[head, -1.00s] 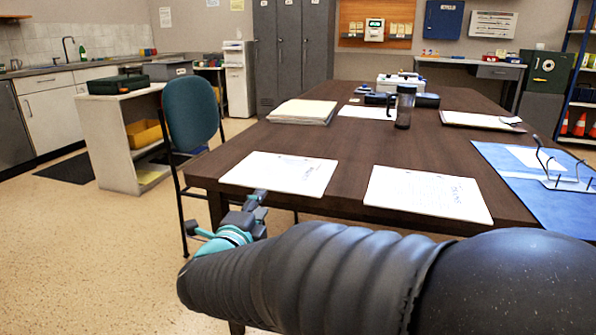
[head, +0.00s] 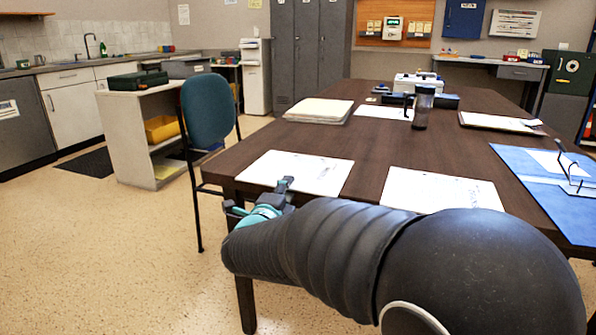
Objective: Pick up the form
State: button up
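Two white printed sheets lie on the near edge of the dark brown table (head: 365,160): a left sheet (head: 310,168) and a right sheet (head: 458,190). I cannot tell which is the form. My gripper (head: 263,197), teal and dark grey, is at the table's near left edge. Its upper part overlaps the left sheet's lower edge in the picture. Contact is unclear. My black arm covers the lower part of the right sheet. The fingers are small and partly hidden, so their opening is unclear.
A teal chair (head: 209,112) stands at the table's left side. A paper stack (head: 319,111), a clipboard (head: 500,122) and a blue mat (head: 540,205) with a wire stand (head: 572,178) are on the table.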

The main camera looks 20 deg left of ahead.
grip_shut()
jog(key=shift+r, duration=0.1)
